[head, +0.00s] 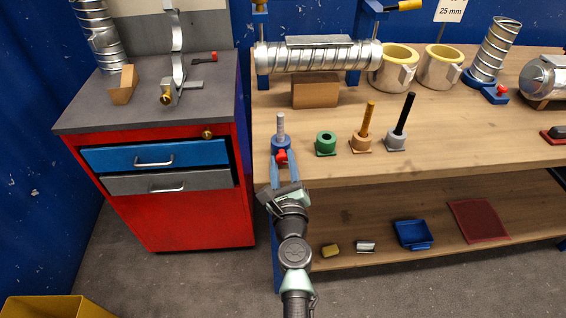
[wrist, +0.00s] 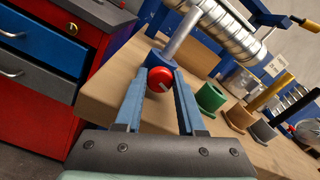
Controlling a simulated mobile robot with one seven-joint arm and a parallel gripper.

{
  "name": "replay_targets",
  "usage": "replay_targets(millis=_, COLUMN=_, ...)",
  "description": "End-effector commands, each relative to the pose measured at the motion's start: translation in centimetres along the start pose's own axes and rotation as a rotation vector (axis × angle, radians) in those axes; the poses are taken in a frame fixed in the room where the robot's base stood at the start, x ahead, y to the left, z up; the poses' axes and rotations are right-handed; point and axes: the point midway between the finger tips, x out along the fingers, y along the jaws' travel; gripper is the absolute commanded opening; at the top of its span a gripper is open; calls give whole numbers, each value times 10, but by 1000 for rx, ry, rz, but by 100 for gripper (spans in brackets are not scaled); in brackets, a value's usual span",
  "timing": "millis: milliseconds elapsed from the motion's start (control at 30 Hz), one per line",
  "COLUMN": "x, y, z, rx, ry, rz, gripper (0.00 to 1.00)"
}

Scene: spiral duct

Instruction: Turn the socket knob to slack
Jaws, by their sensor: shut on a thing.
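The red socket knob (head: 281,155) sits on the front of a blue socket (head: 277,143) at the bench's front left edge. A grey threaded-looking rod (head: 281,124) stands upright in the socket. My gripper (head: 281,162) reaches up from below, its blue fingers either side of the knob and shut on it. In the wrist view the knob (wrist: 160,79) shows between the fingertips, with a pale mark on its face. The blue socket (wrist: 160,60) is just behind it. The slack position is not legible.
A green socket (head: 326,142), an orange one with a rod (head: 363,138) and a grey one with a black rod (head: 397,138) stand to the right. A spiral duct (head: 318,58) lies behind. A red cabinet (head: 190,208) stands left. The bench front is clear.

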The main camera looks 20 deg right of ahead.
Motion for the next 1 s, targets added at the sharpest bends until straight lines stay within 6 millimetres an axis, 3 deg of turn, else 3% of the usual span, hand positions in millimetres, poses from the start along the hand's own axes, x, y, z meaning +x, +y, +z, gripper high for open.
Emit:
replay_targets(millis=633, x=0, y=0, z=0, rx=-56, ry=1, rz=0, gripper=0)
replay_targets(millis=667, x=0, y=0, z=0, rx=-56, ry=1, rz=0, gripper=44)
replay_targets(millis=700, x=0, y=0, z=0, rx=-56, ry=1, rz=0, gripper=51)
replay_targets(millis=800, x=0, y=0, z=0, rx=-55, ry=1, rz=0, gripper=69)
replay_targets(millis=1000, x=0, y=0, z=0, rx=-55, ry=1, rz=1, gripper=69)
